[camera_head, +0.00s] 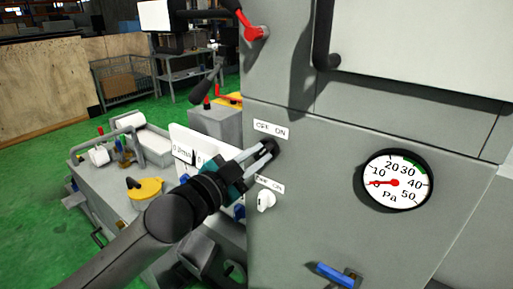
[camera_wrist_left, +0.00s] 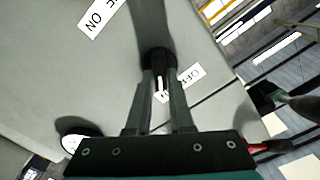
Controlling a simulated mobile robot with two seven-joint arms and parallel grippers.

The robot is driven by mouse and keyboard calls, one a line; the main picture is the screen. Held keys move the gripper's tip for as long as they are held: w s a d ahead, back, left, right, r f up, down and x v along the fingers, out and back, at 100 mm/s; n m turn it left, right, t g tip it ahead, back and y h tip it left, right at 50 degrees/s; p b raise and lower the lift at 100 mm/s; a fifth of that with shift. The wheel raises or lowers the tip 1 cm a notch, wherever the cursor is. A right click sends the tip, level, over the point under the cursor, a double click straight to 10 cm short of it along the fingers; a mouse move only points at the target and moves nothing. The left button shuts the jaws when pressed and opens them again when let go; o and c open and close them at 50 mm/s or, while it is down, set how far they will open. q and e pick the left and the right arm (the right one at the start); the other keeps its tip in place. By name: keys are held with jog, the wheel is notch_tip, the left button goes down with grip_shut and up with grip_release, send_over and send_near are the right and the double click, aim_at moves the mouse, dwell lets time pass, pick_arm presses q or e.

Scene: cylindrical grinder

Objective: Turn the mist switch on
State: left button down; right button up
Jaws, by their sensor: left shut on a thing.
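A small black knob (camera_head: 272,146) sits on the grey machine panel, just below a white OFF/ON label (camera_head: 271,129). My left gripper (camera_head: 264,150) reaches in from the left and is shut on this knob. In the left wrist view the black knob (camera_wrist_left: 158,57) is between the two fingertips (camera_wrist_left: 160,75), which partly hide it. I cannot read which label names the mist switch. My right gripper is in neither view.
A round pressure gauge (camera_head: 396,181) is on the panel to the right, and a blue handle (camera_head: 338,274) is below. A red-tipped lever (camera_head: 252,32) is above.

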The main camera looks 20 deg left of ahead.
pick_arm(q)
jog(key=m+p, duration=0.2)
jog(key=m, duration=0.2)
jog(key=shift+d+m, duration=0.1)
jog(key=shift+m, duration=0.2)
jog(key=shift+f, duration=0.1)
dwell(0.4)
jog(key=c, duration=0.8)
grip_release()
jog(key=p+v, duration=0.1)
jog(key=v, duration=1.4)
jog(key=shift+s, duration=0.15)
